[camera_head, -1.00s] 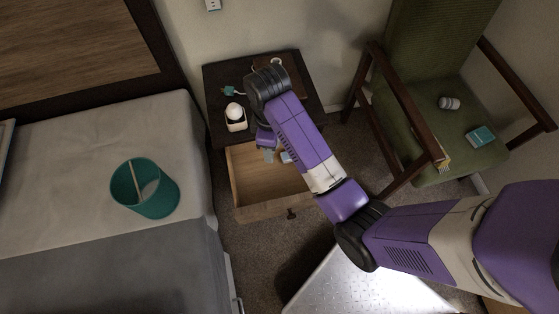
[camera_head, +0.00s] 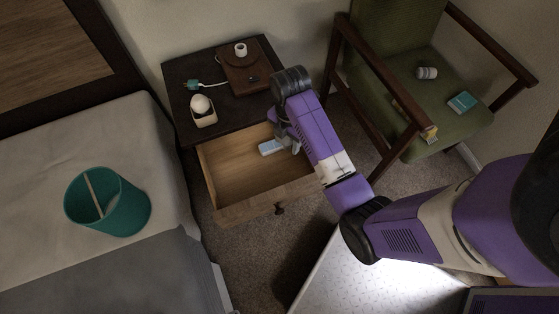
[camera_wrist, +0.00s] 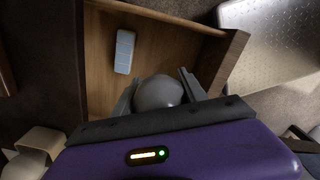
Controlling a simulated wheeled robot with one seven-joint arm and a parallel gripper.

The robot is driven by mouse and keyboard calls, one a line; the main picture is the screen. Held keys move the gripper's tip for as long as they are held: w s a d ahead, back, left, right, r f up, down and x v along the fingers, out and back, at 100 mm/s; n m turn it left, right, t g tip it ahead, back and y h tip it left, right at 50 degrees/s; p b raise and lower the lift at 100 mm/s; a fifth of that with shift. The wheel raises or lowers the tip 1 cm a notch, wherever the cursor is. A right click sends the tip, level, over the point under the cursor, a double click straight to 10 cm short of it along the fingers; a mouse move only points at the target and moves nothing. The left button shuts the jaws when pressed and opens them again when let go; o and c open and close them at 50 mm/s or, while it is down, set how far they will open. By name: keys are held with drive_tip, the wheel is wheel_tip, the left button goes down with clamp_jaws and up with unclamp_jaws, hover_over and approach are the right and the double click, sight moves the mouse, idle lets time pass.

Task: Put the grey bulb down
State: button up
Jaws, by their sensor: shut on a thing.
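The grey bulb (camera_wrist: 158,92) shows as a smooth round shape between the two fingers of my gripper (camera_wrist: 156,94) in the wrist view. My gripper is shut on it. In the head view my gripper (camera_head: 291,143) is over the right back part of the open nightstand drawer (camera_head: 245,208). The drawer's wooden floor also shows in the wrist view (camera_wrist: 105,75), below the bulb. I cannot make out the bulb clearly in the head view, and its lower side is hidden in the wrist view.
A light blue box (camera_head: 270,147) lies in the drawer. The nightstand top (camera_head: 222,68) holds a white round thing on a stand (camera_head: 202,110) and a brown device (camera_head: 245,75). A teal bin (camera_head: 115,210) is on the bed. A green armchair (camera_head: 440,110) stands at right.

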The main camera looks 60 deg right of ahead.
sight(286, 168)
wheel_tip(286, 168, down, 15)
drive_tip(key=b, duration=0.3)
drive_tip(key=shift+r, duration=0.1)
drive_tip(key=shift+f, duration=0.2)
drive_tip(key=o, duration=1.2)
wheel_tip(286, 168, up, 12)
drive_tip(key=p, duration=0.2)
drive_tip(key=shift+r+p, duration=0.2)
drive_tip(key=shift+p, duration=0.15)
